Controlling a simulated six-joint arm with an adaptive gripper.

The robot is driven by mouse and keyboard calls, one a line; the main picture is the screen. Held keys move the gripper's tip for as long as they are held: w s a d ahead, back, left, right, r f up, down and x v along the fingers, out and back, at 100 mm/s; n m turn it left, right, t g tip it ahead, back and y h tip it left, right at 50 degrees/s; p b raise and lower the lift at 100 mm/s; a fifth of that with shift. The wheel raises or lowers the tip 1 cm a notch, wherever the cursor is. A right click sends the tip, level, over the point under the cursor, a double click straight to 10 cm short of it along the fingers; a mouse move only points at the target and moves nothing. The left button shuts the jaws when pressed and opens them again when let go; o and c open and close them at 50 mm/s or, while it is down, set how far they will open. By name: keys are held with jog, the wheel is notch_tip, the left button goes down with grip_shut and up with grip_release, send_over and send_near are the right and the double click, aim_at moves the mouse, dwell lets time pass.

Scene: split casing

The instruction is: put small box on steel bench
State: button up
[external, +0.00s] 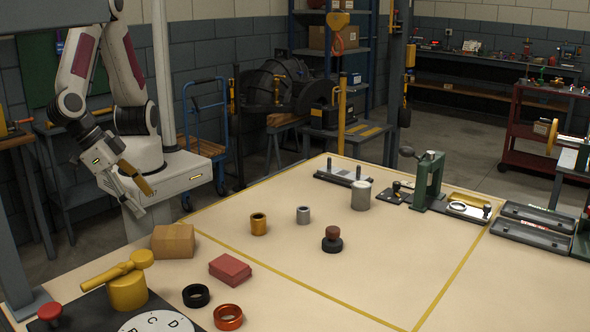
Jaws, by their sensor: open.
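A small brown cardboard box (173,241) sits on the near left part of the beige bench top (300,255), outside the yellow line. A flat red block (230,269) lies to its right; it is also box-shaped. My gripper (145,203) hangs above and behind the cardboard box, beside my arm's pale base, pointing down. Its fingers are apart with nothing between them. The big work surface looks beige; I cannot tell which bench is the steel one.
A brass ring (259,224), grey ring (303,215), dark knob (332,239) and silver cylinder (361,195) stand inside the yellow outline. A green press (429,181) stands at the far right. Black (196,296) and orange rings (228,317) lie in front. The outlined area's front is clear.

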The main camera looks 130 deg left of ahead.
jog(key=shift+a, duration=0.1)
jog(key=s+a+r+m+h, duration=0.1)
jog(key=s+a+r+m, duration=0.2)
jog(key=a, duration=0.4)
jog(key=s+a+r+m+t+h, duration=0.1)
jog(key=s+a+r+m+h, duration=0.1)
jog(key=s+a+r, duration=0.3)
jog(key=s+a+r+m+h, duration=0.1)
jog(key=s+a+r+m, duration=0.3)
jog(key=a+r, duration=0.3)
jog(key=shift+s+a+t+h, duration=0.3)
jog(key=shift+s+a+h, duration=0.1)
jog(key=shift+a, duration=0.55)
